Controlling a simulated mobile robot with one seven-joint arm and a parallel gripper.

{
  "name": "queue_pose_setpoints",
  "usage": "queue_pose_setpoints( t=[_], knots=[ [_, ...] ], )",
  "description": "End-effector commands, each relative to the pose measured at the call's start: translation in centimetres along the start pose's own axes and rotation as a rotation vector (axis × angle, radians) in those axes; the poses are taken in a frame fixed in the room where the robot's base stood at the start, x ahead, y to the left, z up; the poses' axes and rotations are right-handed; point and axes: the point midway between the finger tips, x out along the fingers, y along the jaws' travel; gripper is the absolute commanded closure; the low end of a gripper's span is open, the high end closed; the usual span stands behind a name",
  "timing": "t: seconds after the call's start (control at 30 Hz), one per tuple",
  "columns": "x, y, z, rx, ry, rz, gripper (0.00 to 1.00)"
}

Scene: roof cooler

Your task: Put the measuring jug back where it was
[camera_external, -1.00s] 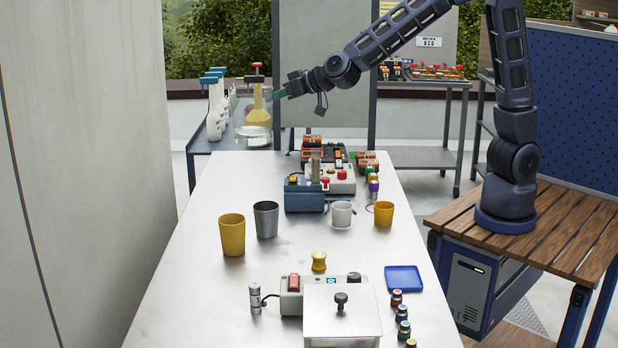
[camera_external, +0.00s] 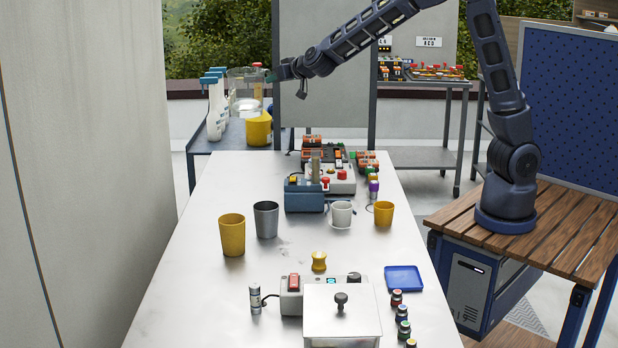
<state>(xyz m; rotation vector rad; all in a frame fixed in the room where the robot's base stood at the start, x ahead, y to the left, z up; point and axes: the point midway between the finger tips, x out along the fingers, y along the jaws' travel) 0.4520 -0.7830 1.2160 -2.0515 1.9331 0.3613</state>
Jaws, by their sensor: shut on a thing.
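The clear measuring jug (camera_external: 241,88) is in the air above the far left end of the steel table. My gripper (camera_external: 272,76) is at its right side and shut on it. The contact is small and far off, so the finger placement on the jug is hard to make out. The jug looks about upright. A yellow vessel (camera_external: 259,130) shows below it, on or near the back left bench, partly seen close to the jug's lower edge.
White bottles with blue tops (camera_external: 214,105) stand left of the jug on the back bench (camera_external: 203,147). A grey panel (camera_external: 325,98) stands to the right, behind my gripper. Cups, including a yellow cup (camera_external: 232,235), and devices (camera_external: 304,195) occupy the steel table (camera_external: 190,270); its left side is clear.

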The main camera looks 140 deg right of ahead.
Motion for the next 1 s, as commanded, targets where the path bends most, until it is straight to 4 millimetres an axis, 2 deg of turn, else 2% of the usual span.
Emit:
queue_pose_setpoints(
  t=[0.63, 1.0],
  knots=[
    [2.1, 0.2, 5.2, -0.002, -0.002, 0.000, 1.00],
    [5.0, 0.6, 12.1, -0.002, -0.003, 0.001, 1.00]
  ],
)
